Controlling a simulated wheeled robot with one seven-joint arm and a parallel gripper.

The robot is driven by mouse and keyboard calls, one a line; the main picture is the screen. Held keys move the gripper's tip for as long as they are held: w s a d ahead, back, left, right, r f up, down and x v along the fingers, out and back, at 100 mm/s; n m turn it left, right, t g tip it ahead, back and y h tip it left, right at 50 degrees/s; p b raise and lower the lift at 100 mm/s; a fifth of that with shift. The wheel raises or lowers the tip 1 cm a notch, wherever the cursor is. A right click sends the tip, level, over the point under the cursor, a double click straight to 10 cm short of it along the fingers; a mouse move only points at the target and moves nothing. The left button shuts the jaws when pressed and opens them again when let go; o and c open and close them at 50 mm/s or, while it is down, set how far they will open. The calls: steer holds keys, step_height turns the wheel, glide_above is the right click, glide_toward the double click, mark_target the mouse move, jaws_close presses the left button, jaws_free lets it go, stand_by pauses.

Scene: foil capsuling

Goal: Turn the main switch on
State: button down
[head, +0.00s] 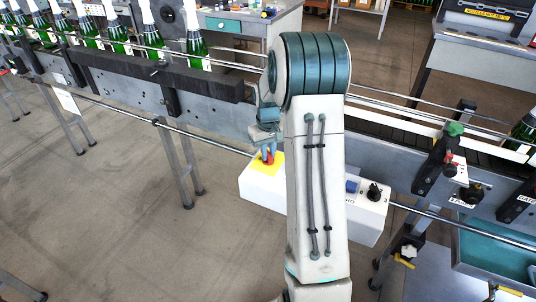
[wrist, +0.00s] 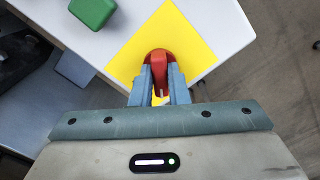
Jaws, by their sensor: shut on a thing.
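The main switch is a red rotary handle (wrist: 160,62) on a yellow square plate (wrist: 196,46). It sits at the left end of a white control box (head: 262,190), where the yellow plate also shows in the head view (head: 260,168). My gripper (wrist: 160,88) has its two blue-grey fingers on either side of the red handle and is shut on it. In the head view my gripper (head: 267,150) reaches down to the plate, and the handle is mostly hidden by the fingers. My arm covers the middle of the box.
A green button (wrist: 93,12) stands near the plate in the wrist view. A blue button (head: 352,186) and a black knob (head: 374,192) are at the box's right end. The conveyor (head: 150,85) with several green bottles runs behind. A rail passes close by the box.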

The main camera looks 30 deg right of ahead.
mark_target(269, 154)
steer(key=m+b, duration=0.1)
steer(key=m, duration=0.4)
steer(key=shift+m, duration=2.5)
steer(key=c, duration=1.4)
jaws_free()
step_height(269, 154, up, 14)
